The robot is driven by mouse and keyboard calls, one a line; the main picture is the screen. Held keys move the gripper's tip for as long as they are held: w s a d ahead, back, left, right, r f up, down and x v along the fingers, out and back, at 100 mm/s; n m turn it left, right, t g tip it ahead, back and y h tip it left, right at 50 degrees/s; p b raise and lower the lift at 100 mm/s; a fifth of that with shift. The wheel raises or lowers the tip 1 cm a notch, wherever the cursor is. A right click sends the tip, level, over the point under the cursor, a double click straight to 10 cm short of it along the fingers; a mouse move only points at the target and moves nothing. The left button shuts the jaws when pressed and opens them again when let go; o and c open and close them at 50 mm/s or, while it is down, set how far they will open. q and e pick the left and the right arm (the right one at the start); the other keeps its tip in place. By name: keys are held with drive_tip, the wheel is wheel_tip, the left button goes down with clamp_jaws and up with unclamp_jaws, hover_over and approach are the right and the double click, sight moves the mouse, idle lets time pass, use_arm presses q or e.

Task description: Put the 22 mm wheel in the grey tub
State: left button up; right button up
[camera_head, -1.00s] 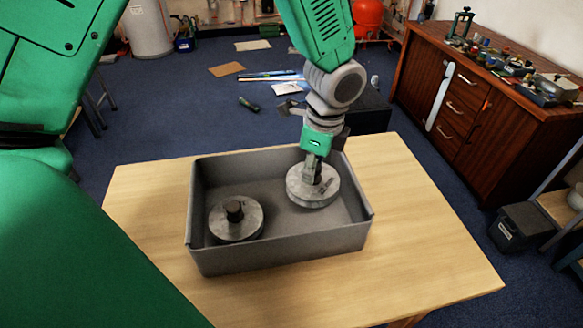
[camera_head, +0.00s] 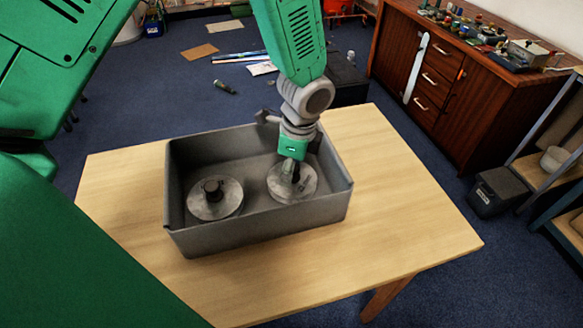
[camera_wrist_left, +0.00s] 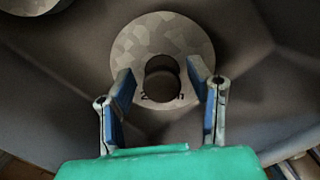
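The grey tub (camera_head: 262,222) stands on a wooden table. A grey wheel (camera_head: 306,189) lies in the tub's right half, and a second grey wheel with a dark hub (camera_head: 215,200) lies in its left half. My left gripper (camera_head: 292,174) is inside the tub, over the right wheel. In the left wrist view its blue-padded fingers (camera_wrist_left: 166,98) stand apart on both sides of the wheel's (camera_wrist_left: 140,50) dark centre, with gaps. The lettering on that wheel is partly hidden; a "2" and an "m" show. My right gripper is not in view.
The wooden table (camera_head: 400,220) has clear room right of the tub and in front of it. A wooden cabinet (camera_head: 450,90) with tools on top stands at the back right. A dark bin (camera_head: 498,192) is on the floor at right.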

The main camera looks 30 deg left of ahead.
sight(298, 168)
use_arm(q)
drive_tip(key=shift+d+r, duration=0.1)
drive_tip(key=shift+d, duration=0.3)
drive_tip(key=shift+d+r, duration=0.1)
drive_tip(key=shift+r, duration=0.15)
wheel_tip(298, 168, up, 11)
drive_tip(key=d+p, duration=0.1)
drive_tip(key=p, duration=0.1)
drive_tip(key=shift+w+r, duration=0.2)
drive_tip(key=shift+w, duration=0.05)
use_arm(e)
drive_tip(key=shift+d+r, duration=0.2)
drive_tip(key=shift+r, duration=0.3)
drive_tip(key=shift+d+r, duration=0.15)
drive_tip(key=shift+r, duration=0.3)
use_arm(q)
drive_tip(key=shift+a, duration=0.15)
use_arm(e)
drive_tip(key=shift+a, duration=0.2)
